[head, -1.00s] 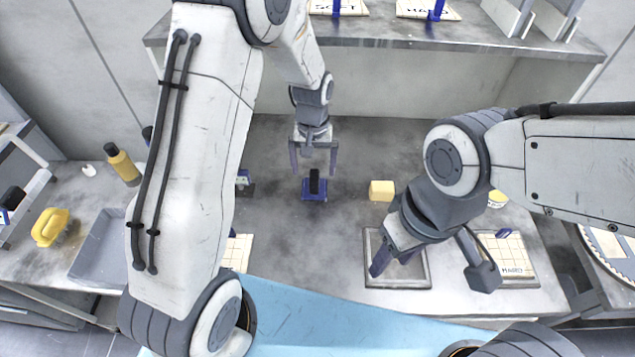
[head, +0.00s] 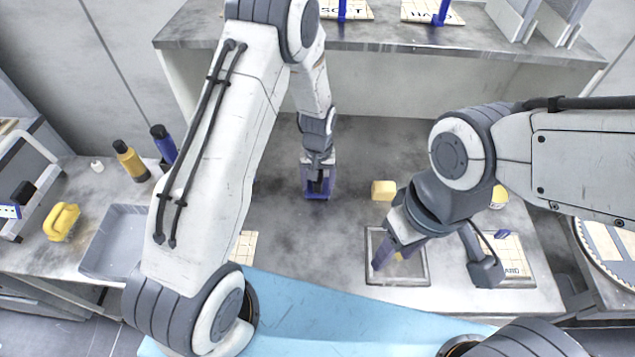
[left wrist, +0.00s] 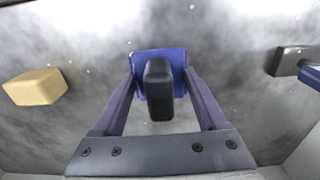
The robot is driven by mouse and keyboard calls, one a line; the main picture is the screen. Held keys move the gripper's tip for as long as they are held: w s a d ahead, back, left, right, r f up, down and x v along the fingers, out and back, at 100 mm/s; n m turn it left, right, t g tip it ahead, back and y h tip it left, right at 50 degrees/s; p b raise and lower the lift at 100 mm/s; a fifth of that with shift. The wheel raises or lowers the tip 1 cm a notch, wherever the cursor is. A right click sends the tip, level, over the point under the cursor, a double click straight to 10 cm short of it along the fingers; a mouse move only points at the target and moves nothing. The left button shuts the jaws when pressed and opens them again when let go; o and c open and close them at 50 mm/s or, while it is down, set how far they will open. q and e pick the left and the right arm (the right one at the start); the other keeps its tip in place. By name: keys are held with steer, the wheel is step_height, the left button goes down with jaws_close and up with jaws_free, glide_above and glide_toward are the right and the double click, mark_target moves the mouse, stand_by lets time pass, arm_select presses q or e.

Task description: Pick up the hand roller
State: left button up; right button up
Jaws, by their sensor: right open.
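The hand roller, as I take it, is a blue block (head: 318,194) with a black upright grip, standing on the grey worktop. In the left wrist view its black grip (left wrist: 159,90) stands between my fingers. My left gripper (head: 318,182) points down at it, one finger on each side of the blue block. The fingertips meet the block's side edges in the picture; whether they press on it I cannot tell. My right gripper (head: 392,258) is open, low over a square framed tray (head: 372,277) at the right, partly hidden by its own wrist.
A yellow block (head: 383,190) lies right of the roller. A grey piece with a blue part (left wrist: 292,62) lies to the right in the left wrist view. At left are a grey tray (head: 112,243), a yellow brush (head: 61,222) and bottles (head: 131,160). A raised shelf (head: 420,38) stands behind.

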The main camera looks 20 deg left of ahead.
mark_target(322, 176)
arm_select(q)
jaws_close()
steer(key=shift+r, duration=0.1)
steer(key=shift+r, duration=0.4)
steer(key=r+b, duration=0.1)
steer(key=d+r+b, duration=0.1)
steer(key=r, duration=0.1)
steer(key=shift+s+r, duration=0.1)
steer(key=shift+r, duration=0.2)
steer(key=s+d+r+b, duration=0.2)
steer(key=d+r, duration=0.4)
steer(key=d, duration=0.4)
steer(key=shift+s+r+b, duration=0.3)
steer(key=shift+s, duration=0.55)
